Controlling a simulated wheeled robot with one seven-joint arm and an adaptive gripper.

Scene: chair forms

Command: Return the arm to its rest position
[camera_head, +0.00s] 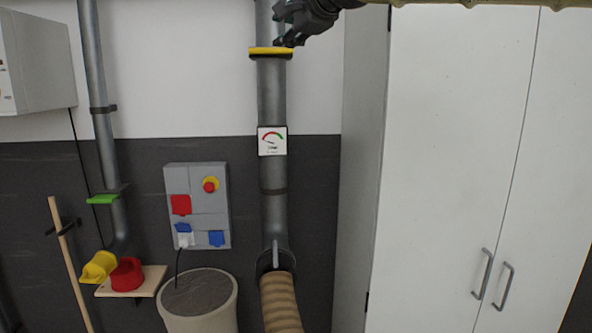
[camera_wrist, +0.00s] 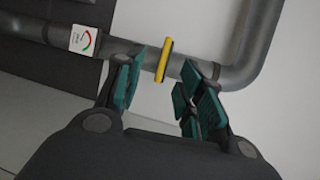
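My gripper (camera_head: 290,26) is at the top of the head view, beside the grey vertical pipe (camera_head: 272,100) and just above the yellow slide plate (camera_head: 270,51) on it. In the wrist view, my gripper (camera_wrist: 158,82) has its two green-padded fingers spread apart. The yellow plate (camera_wrist: 164,60) shows beyond and between the fingertips, with nothing held. The pipe (camera_wrist: 240,70) runs across behind the fingers. Most of my arm is out of the head view, beyond the top edge.
A tall white cabinet (camera_head: 440,150) with two handles stands close on the right. A gauge (camera_head: 272,141) sits on the pipe. A socket box (camera_head: 197,225), a bin (camera_head: 198,300) and a small shelf (camera_head: 150,281) with a red part (camera_head: 127,275) are lower left.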

